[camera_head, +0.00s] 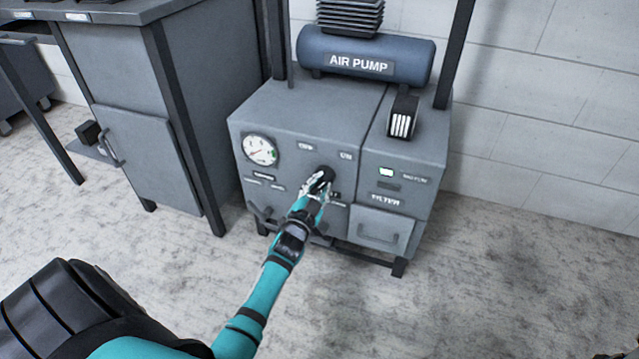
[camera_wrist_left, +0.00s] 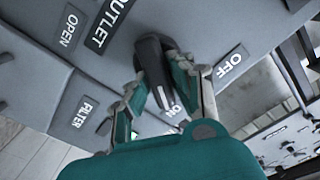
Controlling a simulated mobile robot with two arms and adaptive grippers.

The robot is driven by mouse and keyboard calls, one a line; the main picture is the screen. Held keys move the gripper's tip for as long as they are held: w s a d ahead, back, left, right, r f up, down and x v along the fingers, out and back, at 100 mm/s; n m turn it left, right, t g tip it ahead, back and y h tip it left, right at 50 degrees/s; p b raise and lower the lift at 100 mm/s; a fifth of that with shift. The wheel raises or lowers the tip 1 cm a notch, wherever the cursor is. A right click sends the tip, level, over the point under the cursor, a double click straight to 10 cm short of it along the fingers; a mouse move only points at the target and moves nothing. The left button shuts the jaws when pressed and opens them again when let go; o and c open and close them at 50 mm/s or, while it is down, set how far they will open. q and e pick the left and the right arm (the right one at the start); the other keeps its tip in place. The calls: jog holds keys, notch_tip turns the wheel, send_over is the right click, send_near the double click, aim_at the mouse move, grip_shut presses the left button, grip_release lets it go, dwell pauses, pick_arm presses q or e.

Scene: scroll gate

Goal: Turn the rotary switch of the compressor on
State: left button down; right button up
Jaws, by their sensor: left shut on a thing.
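The grey compressor (camera_head: 290,115) stands against the wall in the head view, with a gauge on its front left. Its rotary switch (camera_head: 323,176) is a black knob on the front panel. In the wrist view the long black switch handle (camera_wrist_left: 152,62) lies between the teal and grey fingers of my left gripper (camera_wrist_left: 172,78), which is shut on it. The OFF label is right of the handle and the ON label is near its lower end, partly behind the fingers. In the head view my left gripper (camera_head: 319,187) covers part of the switch.
A blue air pump tank (camera_head: 365,57) sits on top of the compressor. A drawer with a handle (camera_head: 381,230) is at its lower right. A grey workbench (camera_head: 150,95) stands to the left. The floor in front and to the right is clear.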

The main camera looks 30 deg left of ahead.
pick_arm(q)
jog(key=shift+m, duration=0.3)
jog(key=c, duration=1.2)
grip_release()
jog(key=v, duration=1.2)
